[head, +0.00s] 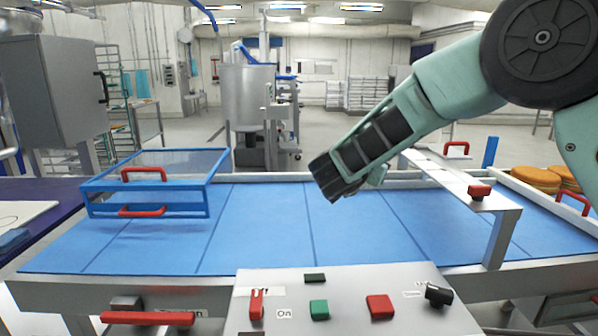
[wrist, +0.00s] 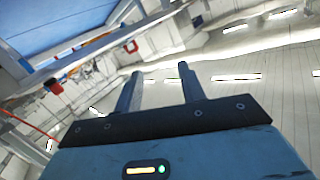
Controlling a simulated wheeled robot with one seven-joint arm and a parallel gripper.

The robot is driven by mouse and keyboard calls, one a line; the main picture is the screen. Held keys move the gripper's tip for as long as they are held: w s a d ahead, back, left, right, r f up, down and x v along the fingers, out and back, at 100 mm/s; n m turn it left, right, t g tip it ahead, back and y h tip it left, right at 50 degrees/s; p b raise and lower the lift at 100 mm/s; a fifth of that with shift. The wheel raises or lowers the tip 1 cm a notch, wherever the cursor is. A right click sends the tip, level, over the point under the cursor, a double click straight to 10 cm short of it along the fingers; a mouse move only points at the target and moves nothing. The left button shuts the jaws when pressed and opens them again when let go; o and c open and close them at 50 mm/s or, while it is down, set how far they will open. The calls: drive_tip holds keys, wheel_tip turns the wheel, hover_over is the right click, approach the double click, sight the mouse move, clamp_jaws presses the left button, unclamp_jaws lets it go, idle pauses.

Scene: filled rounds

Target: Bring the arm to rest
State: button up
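My arm (head: 378,138) reaches in from the upper right of the head view and slopes down to the left over the blue belt. Its dark lower end hangs above the belt, apart from it. I cannot make out the fingers there. In the wrist view my gripper (wrist: 160,70) has its two grey fingers apart with nothing between them. Nothing touches the fingers.
The blue belt (head: 265,225) is bare in the middle. A blue-framed clear cover (head: 150,187) with red handles stands at left. A metal bridge (head: 455,178) crosses the belt at right, near orange rounds (head: 537,178). A control panel (head: 340,290) with buttons is in front.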

drive_tip(key=s+a+n+y, duration=0.8)
drive_tip(key=a+y, duration=0.3)
drive_tip(key=a, duration=0.2)
drive_tip(key=s+a+f+n+g+y, duration=0.3)
drive_tip(key=s+a+n+g+y, duration=0.1)
drive_tip(key=s, duration=0.6)
drive_tip(key=s+d+f+n+g+h, duration=0.1)
drive_tip(key=s+d+f+n+g, duration=0.15)
drive_tip(key=s, duration=0.55)
drive_tip(key=s+d+f+n+g, duration=0.1)
drive_tip(key=s+f+g, duration=0.25)
drive_tip(key=s, duration=0.55)
drive_tip(key=s+d+f+n+g+h, duration=0.2)
drive_tip(key=s+d+g+h, duration=0.1)
drive_tip(key=s+d, duration=0.6)
drive_tip(key=shift+s+d+f+h, duration=0.15)
drive_tip(key=shift+s+h, duration=0.45)
drive_tip(key=shift+s, duration=0.5)
